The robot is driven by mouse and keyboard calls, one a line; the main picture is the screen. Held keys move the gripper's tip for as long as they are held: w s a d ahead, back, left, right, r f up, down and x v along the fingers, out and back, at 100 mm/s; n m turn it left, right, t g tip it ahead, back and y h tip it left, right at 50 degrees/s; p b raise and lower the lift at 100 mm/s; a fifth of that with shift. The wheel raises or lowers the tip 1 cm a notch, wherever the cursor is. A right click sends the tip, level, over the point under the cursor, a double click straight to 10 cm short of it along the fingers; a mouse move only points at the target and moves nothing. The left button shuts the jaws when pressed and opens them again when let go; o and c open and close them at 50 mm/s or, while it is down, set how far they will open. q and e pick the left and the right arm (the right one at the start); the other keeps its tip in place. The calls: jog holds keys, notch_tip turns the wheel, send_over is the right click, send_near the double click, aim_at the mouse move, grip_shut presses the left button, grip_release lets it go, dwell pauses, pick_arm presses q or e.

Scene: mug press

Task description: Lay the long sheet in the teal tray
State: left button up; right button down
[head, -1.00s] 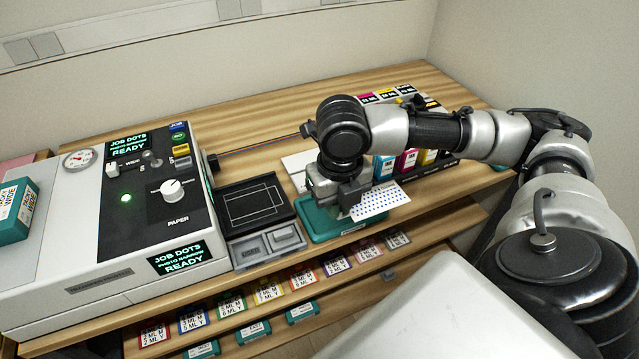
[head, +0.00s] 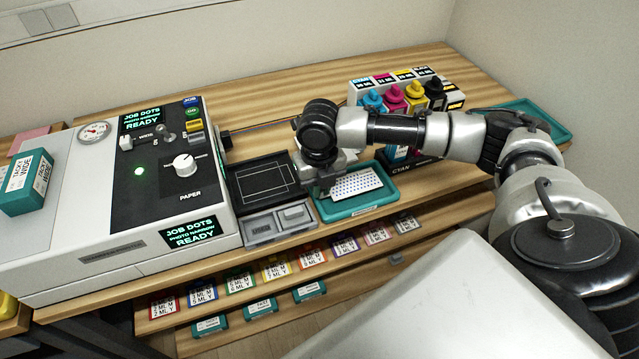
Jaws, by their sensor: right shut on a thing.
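The long sheet (head: 357,183), white with blue dots, lies over the inside of the teal tray (head: 352,212). The tray's rim shows around the sheet at the front and right. My right gripper (head: 325,187) is shut on the sheet's left end, at the tray's left side. The gripper hides that end and the tray's back left corner. I cannot tell whether the sheet touches the tray floor. My left gripper is not in view.
A press (head: 120,215) with dials and screens stands left. A black plate (head: 262,183) lies close left of the tray. Ink bottles (head: 393,98) stand behind it. Another teal tray (head: 540,118) is at the far right. Drawers with cards (head: 303,262) jut out in front.

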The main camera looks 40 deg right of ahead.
jog(key=shift+f, duration=0.35)
jog(key=c, duration=1.2)
grip_release()
jog(key=shift+r, duration=0.25)
notch_tip(320, 180, up, 12)
jog(key=shift+r, duration=0.2)
jog(key=shift+a+f, duration=0.1)
